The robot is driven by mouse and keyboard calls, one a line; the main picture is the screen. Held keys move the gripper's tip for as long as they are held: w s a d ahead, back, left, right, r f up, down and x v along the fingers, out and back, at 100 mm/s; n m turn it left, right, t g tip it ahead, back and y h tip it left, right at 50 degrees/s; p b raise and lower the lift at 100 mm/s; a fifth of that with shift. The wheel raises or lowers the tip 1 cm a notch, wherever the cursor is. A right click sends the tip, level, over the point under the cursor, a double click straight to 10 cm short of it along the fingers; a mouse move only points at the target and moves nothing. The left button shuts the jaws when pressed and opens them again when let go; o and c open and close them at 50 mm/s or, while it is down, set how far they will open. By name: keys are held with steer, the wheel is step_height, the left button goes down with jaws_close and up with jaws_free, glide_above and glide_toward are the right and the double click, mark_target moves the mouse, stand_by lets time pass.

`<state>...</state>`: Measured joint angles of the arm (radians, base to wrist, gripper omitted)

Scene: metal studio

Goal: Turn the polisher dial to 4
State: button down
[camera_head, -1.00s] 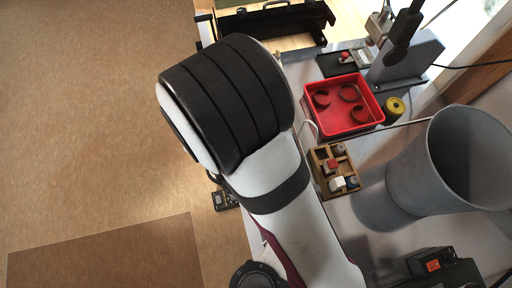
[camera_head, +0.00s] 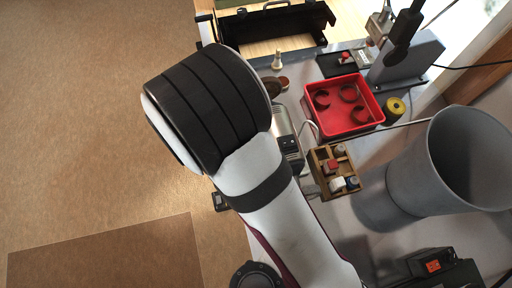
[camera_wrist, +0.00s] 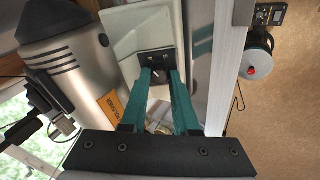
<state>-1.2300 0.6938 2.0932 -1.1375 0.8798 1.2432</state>
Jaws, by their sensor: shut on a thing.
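The polisher (camera_wrist: 75,75) shows in the wrist view as a silver motor body with an orange label and a pale housing (camera_wrist: 140,30) beside it. A black dial plate (camera_wrist: 157,58) sits on that housing. My gripper (camera_wrist: 157,74) has teal fingers that converge at this plate and are shut on the small dial there. The fingertips hide most of the dial, so its setting cannot be read. In the head view the polisher (camera_head: 288,140) shows partly behind my arm, and my gripper is hidden.
A wooden compartment box (camera_head: 319,160) with small items stands right of the polisher. A device with a red button (camera_wrist: 253,70) is beyond the table edge in the wrist view.

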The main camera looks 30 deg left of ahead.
steer(key=shift+m, duration=0.4)
steer(key=c, duration=0.7)
jaws_free()
steer(key=shift+o, duration=0.2)
